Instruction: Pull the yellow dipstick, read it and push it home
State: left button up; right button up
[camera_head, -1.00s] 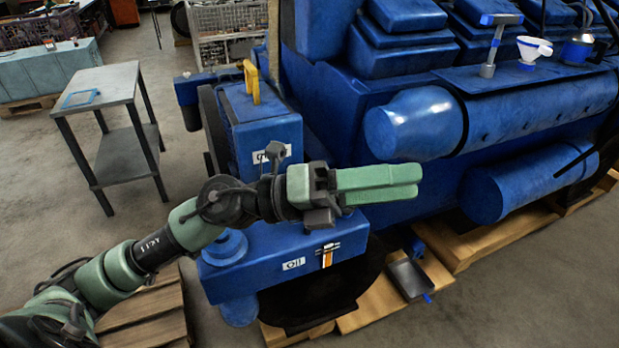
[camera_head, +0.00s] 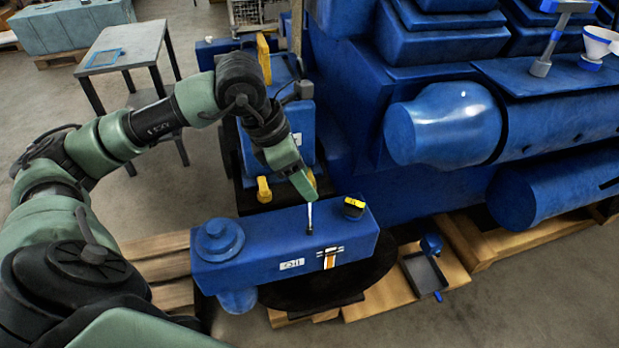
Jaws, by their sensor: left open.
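A thin pale rod (camera_head: 309,218) stands upright on top of the blue oil housing (camera_head: 350,236). A small yellow piece (camera_head: 312,177) shows at its upper end, partly behind my left gripper; it looks like the yellow dipstick's handle. My left gripper (camera_head: 303,187) points down with its green fingertips at the rod's top. Its jaws are open; whether the handle lies between them or beside them I cannot tell. An orange and white strip (camera_head: 329,260) is on the housing's front, beside a white label (camera_head: 292,264). My right gripper is out of view.
A yellow and black cap (camera_head: 354,207) sits right of the rod, and a round blue cap (camera_head: 219,238) left of it. Another yellow piece (camera_head: 264,190) stands behind. The blue engine (camera_head: 440,125) rises to the right. A dark tray (camera_head: 424,273) lies on the pallet at lower right.

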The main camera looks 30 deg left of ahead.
pick_arm(q)
jog(key=shift+w+d+f, duration=0.15)
jog(key=shift+w+f, duration=0.25)
jog(key=shift+f, duration=0.15)
jog(key=shift+w+d+f, duration=0.15)
jog(key=shift+w+f, duration=0.2)
jog(key=shift+f, duration=0.2)
jog(key=shift+w+f+p, duration=0.1)
jog(key=shift+f+p, duration=0.2)
jog(key=c, duration=0.9)
grip_shut()
jog(key=shift+r, duration=0.1)
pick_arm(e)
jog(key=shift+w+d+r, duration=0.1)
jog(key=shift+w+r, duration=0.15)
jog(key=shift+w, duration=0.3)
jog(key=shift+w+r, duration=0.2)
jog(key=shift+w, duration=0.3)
pick_arm(q)
jog(key=shift+d, duration=0.1)
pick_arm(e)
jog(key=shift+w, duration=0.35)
